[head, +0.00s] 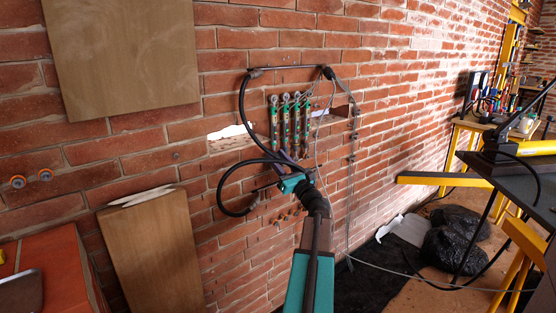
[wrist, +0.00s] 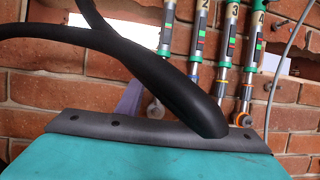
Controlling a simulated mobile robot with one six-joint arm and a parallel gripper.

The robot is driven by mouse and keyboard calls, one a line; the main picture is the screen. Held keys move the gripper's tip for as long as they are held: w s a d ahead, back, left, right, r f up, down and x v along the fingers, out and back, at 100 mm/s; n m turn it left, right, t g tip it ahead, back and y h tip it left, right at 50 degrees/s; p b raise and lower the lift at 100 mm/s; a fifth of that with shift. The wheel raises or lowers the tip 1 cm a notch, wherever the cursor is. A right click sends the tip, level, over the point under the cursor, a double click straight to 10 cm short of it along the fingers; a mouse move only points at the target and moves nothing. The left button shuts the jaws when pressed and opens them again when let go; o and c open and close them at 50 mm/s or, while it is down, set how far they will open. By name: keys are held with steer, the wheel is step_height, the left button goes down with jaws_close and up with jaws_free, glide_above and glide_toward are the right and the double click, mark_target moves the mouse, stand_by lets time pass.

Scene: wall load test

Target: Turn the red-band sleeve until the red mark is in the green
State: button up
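Several slim cylinders (head: 291,120) with green parts hang upright side by side on the brick wall. In the wrist view, the cylinders numbered 3 (wrist: 228,47) and 4 (wrist: 252,57) show small green and red marks. An orange ring (wrist: 241,119) is at the lower end of the row. I cannot tell which sleeve has the red band. My teal gripper (head: 287,178) is just below the row in the head view; its fingertips are hidden in the wrist view, and I see nothing held.
Black hoses (head: 243,110) loop left of the cylinders and across the wrist view. Thin grey cables (head: 350,170) hang to the right. Wooden boards (head: 150,245) are at the left. A workbench (head: 515,180) and black bags (head: 455,238) are at the right.

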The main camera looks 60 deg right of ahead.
jaws_close()
steer(key=shift+d+n+t+y, duration=0.15)
steer(key=shift+n+t+y, duration=0.15)
steer(key=shift+y, duration=0.2)
steer(key=shift+d+n+t+y+b, duration=0.15)
steer(key=shift+n+t+y+b, duration=0.15)
steer(key=shift+n+y+b, duration=0.6)
steer(key=shift+d+n+t+y+b, duration=0.1)
steer(key=shift+n+t+y+b, duration=0.2)
steer(key=shift+y, duration=1.1)
steer(key=shift+a, duration=0.1)
